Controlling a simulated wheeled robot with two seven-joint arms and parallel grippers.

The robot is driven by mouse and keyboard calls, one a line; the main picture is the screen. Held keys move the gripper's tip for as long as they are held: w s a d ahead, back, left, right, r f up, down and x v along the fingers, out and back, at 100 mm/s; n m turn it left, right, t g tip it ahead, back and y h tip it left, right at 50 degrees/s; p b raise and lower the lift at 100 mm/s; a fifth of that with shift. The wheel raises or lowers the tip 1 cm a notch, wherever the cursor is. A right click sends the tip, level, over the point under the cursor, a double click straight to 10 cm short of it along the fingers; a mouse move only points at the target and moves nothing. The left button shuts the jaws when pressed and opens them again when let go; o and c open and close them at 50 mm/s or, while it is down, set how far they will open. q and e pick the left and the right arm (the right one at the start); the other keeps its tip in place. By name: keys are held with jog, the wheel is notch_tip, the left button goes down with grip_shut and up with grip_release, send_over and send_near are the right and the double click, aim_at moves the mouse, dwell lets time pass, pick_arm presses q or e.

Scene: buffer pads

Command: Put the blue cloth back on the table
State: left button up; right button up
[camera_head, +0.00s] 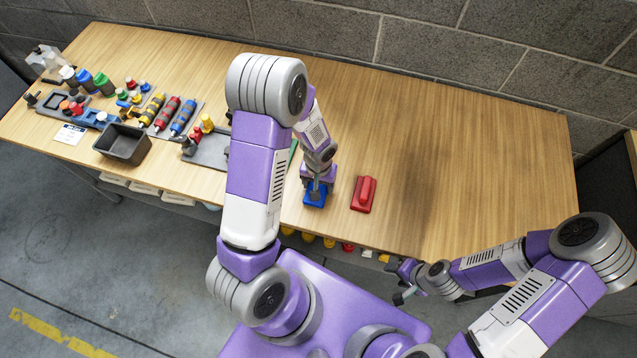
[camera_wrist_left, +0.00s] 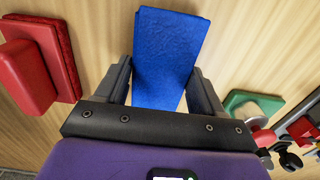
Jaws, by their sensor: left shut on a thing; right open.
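The blue cloth (camera_head: 316,196) is a blue rectangular pad near the table's front edge, left of the red pad (camera_head: 363,196). My left gripper (camera_head: 317,186) is shut on it from above. In the left wrist view, the blue cloth (camera_wrist_left: 168,55) lies between the two fingers of my left gripper (camera_wrist_left: 163,82), its long side pointing away. It is at or just over the table top (camera_head: 440,150); I cannot tell whether it touches. My right gripper (camera_head: 404,281) is open and empty, beside the table's front edge.
The red pad (camera_wrist_left: 38,65) is close to the left gripper. A green pad (camera_wrist_left: 255,103) is on the other side, mostly hidden by my arm in the head view. A dark bin (camera_head: 122,145) and several bottles stand at left. The table's right half is clear.

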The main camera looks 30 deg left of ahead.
pick_arm(q)
jog(key=shift+f, duration=0.2)
jog(key=o, duration=1.1)
jog(key=shift+r, duration=0.15)
jog(key=shift+r, duration=0.2)
notch_tip(320, 180, up, 12)
jog(key=p, duration=0.2)
jog(key=shift+f, duration=0.15)
